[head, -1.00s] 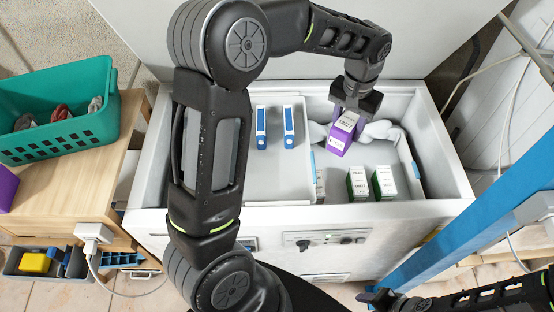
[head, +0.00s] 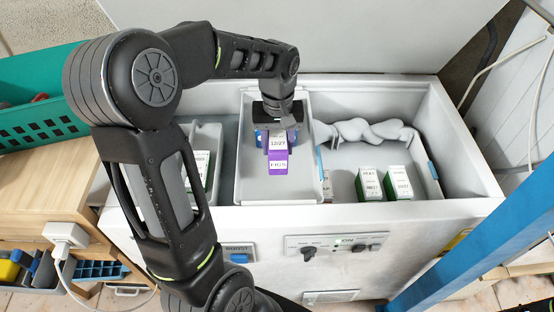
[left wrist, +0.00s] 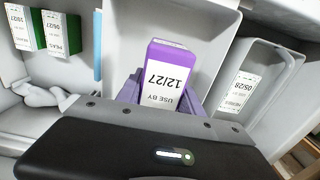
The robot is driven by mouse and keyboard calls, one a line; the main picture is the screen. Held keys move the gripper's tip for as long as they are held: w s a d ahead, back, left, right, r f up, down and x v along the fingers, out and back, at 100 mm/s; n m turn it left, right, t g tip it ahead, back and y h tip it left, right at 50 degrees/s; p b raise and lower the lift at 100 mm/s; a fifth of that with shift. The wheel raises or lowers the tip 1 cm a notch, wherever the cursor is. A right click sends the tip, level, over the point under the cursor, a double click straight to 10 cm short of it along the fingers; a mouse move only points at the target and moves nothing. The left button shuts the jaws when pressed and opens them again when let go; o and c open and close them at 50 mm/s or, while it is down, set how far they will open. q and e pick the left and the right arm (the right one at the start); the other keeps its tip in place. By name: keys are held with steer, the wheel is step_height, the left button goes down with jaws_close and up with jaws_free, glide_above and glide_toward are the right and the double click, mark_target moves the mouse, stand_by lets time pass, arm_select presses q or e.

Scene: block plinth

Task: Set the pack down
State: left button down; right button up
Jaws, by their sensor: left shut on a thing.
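The purple pack (head: 278,157) has white labels reading a use-by of 12/27. It also shows in the left wrist view (left wrist: 172,58). My left gripper (head: 278,118) is shut on its upper end and holds it upright over the white sliding tray (head: 246,184) in the open chest. I cannot tell whether the pack's base touches the tray floor. My right gripper is out of view.
Green-and-white packs (head: 369,184) stand in the chest's right part, before a grey lumpy coil (head: 368,131). Another pack (head: 201,168) sits in the narrow left compartment. The chest's front wall (head: 400,212) and a blue post (head: 480,235) are near. The tray's front is clear.

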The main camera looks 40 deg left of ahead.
arm_select(q)
step_height(320, 180, down, 6)
steer(key=shift+f, duration=0.1)
steer(key=shift+f+b, duration=0.35)
steer(key=shift+f, duration=1.5)
steer(key=shift+f, duration=0.15)
steer(key=c, duration=0.8)
jaws_free()
steer(key=shift+o, duration=0.2)
step_height(320, 180, up, 12)
steer(key=shift+r+p, duration=0.2)
steer(key=shift+p, duration=0.25)
